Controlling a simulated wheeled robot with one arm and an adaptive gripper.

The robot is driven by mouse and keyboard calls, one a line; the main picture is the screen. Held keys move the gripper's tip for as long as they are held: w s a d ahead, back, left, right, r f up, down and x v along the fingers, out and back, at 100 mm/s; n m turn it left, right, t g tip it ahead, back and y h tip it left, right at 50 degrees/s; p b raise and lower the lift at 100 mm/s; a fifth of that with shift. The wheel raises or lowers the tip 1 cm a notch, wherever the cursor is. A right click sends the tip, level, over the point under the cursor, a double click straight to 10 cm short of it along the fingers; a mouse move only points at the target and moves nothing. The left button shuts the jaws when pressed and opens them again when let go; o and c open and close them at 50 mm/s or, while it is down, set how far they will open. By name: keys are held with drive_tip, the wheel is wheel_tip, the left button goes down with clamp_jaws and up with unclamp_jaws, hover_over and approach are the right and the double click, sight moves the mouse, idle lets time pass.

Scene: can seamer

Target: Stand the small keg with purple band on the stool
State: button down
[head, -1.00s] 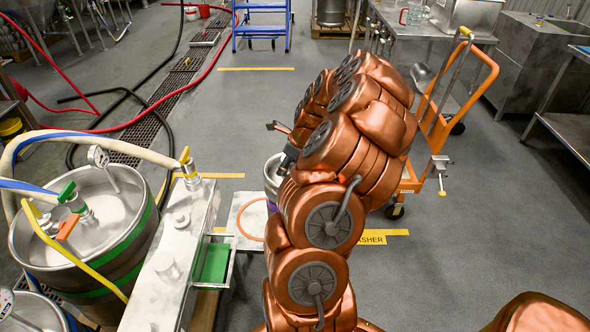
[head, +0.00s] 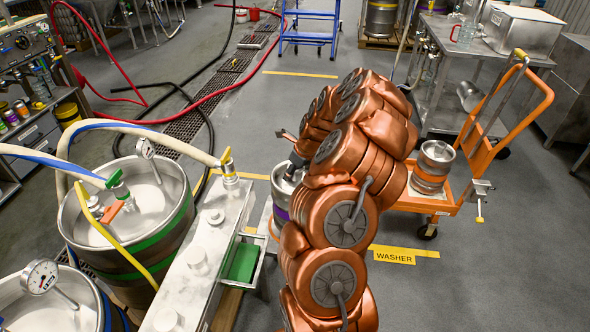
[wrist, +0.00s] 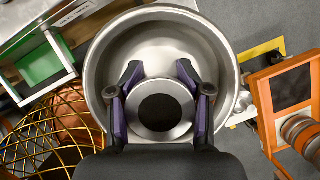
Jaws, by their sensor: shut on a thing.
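The small keg with purple band (head: 283,188) is at the left side of my copper-coloured arm in the head view. The arm hides part of its right side. In the wrist view its round steel rim (wrist: 218,50) surrounds a raised centre neck. My gripper (wrist: 160,80) is over the keg top, its purple-edged fingers closed on both sides of that neck. In the head view the gripper (head: 293,160) is partly hidden.
An orange cart (head: 465,175) at right carries a small keg with an orange band (head: 433,168). A steel bench (head: 190,270) with a green tray (head: 243,262) and large hosed kegs (head: 130,225) are at left.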

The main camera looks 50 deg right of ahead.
drive_tip(key=shift+f, duration=1.2)
drive_tip(key=shift+c, duration=1.9)
unclamp_jaws()
drive_tip(key=shift+f, duration=0.1)
